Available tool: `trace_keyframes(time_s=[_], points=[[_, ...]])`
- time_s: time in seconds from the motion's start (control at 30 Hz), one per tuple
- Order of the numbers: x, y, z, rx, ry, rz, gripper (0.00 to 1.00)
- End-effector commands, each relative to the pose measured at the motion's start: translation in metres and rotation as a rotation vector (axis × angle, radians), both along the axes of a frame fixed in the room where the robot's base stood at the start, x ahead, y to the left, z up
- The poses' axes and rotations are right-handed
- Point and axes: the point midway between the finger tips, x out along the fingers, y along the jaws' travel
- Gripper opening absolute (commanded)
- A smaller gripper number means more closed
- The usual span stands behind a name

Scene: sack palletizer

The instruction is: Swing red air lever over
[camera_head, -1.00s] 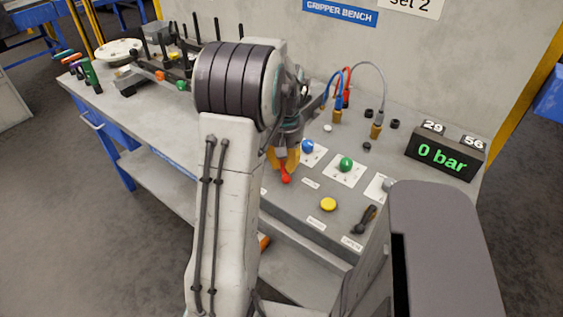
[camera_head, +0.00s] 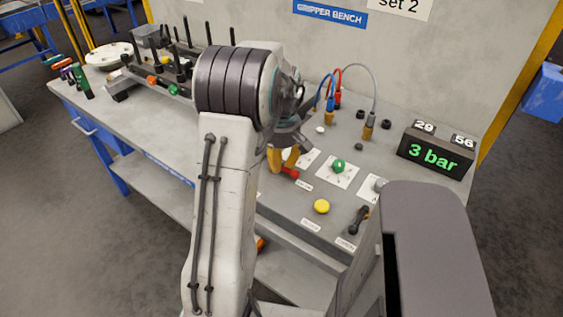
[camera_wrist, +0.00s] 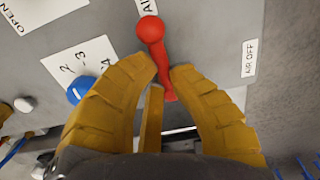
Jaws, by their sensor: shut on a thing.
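The red air lever (camera_head: 289,172) is on the grey panel of the bench, partly hidden by my gripper in the head view. In the wrist view the red lever (camera_wrist: 153,38) shows its ball end just beyond my fingertips. The ball lies beside a label beginning "AI" (camera_wrist: 146,8) that is cut off by the top edge. The "AIR OFF" label (camera_wrist: 249,58) is apart, to the right. My gripper (camera_wrist: 164,72), with yellow fingers, is shut on the lever from both sides; it also shows in the head view (camera_head: 283,160). The display (camera_head: 435,155) reads 3 bar.
Hoses on brass fittings (camera_head: 368,131) stand behind. A blue knob (camera_wrist: 78,92) sits left of my fingers in the wrist view.

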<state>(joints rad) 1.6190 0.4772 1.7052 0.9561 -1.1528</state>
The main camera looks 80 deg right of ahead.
Motion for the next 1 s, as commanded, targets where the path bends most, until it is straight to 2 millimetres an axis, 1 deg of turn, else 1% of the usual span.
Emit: trace_keyframes(time_s=[0.03, 0.6, 0.63, 0.93, 0.97, 1.0], points=[[0.0007, 0.0040, -0.0053, 0.019, 0.000, 0.017, 0.00], [0.0008, 0.0032, -0.0054, 0.017, -0.001, 0.049, 0.00], [0.0008, 0.0032, -0.0054, 0.017, -0.001, 0.049, 0.18], [0.0008, 0.0020, -0.0034, 0.012, 0.000, 0.046, 0.44], [0.0007, 0.0019, -0.0032, 0.011, -0.001, 0.046, 0.47], [0.0005, 0.0015, -0.0028, 0.010, 0.000, 0.045, 0.47]])
